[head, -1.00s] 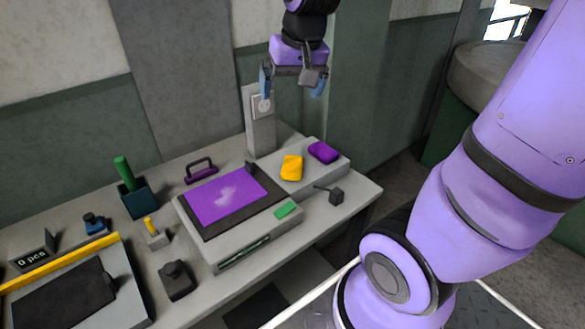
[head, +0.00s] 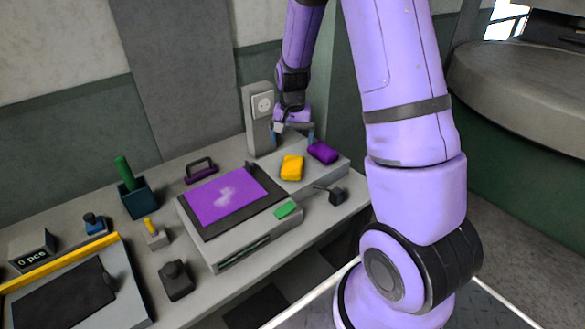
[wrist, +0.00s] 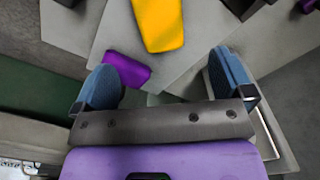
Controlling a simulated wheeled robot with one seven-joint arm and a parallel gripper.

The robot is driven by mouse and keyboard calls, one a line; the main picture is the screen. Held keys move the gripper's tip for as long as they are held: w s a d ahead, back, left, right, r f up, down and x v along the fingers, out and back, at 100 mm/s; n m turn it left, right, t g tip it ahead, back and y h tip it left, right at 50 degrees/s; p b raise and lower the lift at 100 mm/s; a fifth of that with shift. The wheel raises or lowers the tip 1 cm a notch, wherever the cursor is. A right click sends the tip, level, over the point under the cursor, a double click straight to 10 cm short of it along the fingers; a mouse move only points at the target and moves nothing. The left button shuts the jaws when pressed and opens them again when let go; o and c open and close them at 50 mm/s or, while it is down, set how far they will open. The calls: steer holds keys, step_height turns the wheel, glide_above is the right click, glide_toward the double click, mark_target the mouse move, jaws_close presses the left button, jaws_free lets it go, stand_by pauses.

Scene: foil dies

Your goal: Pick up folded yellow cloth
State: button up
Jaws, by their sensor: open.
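The folded yellow cloth (head: 291,167) lies on a low grey platform on the bench, just right of the purple sheet. In the wrist view the yellow cloth (wrist: 159,22) is at the top centre, beyond the fingertips and cut off by the frame edge. My gripper (head: 293,135) is above the back of the platform, behind the yellow cloth and apart from it. In the wrist view my gripper (wrist: 165,82) shows two blue finger pads spread wide with nothing held between them.
A purple folded cloth (head: 322,152) lies right of the yellow one; it also shows in the wrist view (wrist: 127,70). A grey upright post (head: 258,120) stands close left of my gripper. A purple sheet (head: 225,200) on a dark plate and a green block (head: 286,209) are nearby.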

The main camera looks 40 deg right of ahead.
mark_target(292, 163)
step_height(292, 163, down, 10)
steer(key=shift+f, duration=0.25)
steer(key=c, duration=1.1)
steer(key=shift+r, duration=0.15)
